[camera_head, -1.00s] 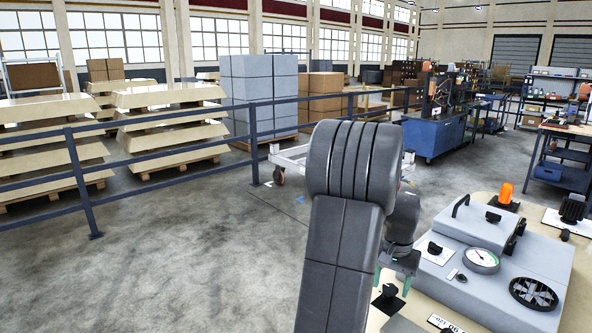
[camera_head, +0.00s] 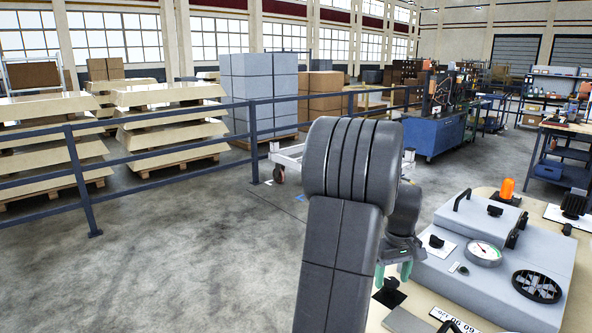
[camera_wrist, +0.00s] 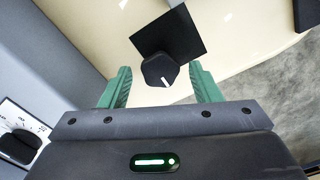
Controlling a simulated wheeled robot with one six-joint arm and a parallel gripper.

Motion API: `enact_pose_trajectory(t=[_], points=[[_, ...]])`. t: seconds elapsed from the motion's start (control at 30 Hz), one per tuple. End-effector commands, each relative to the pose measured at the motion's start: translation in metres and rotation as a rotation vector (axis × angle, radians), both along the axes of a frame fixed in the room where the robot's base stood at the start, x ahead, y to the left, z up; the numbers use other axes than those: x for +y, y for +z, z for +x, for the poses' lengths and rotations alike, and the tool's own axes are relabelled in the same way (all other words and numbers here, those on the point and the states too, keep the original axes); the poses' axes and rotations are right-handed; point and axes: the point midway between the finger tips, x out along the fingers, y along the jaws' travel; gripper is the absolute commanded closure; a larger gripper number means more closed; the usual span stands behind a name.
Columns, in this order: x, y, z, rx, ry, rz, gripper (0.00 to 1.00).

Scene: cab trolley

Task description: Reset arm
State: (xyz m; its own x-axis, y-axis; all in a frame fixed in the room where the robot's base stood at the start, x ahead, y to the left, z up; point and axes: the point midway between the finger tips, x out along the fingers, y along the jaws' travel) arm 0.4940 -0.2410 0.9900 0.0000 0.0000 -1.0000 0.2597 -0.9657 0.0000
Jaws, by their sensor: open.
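My gripper (camera_head: 393,272) has green fingers and hangs above the near left part of the cream panel top, partly behind my own arm. The dark plate of this knob also shows below my gripper in the head view (camera_head: 389,297).
A grey box (camera_head: 497,247) with a round gauge (camera_head: 483,253), a fan grille (camera_head: 537,286) and a black handle stands to the right of my gripper. An orange beacon (camera_head: 507,188) is behind it. A blue railing (camera_head: 85,190) and a white trolley (camera_head: 290,158) stand beyond open floor.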

Motion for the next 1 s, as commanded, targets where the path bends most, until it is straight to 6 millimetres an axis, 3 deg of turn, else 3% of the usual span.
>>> enact_pose_trajectory(t=[0.5, 1.0], points=[[0.0001, -0.001, -0.0001, -0.001, 0.374, -0.001, 0.43], [0.0001, 0.0003, -0.0003, 0.0, 0.437, 0.0, 0.43]])
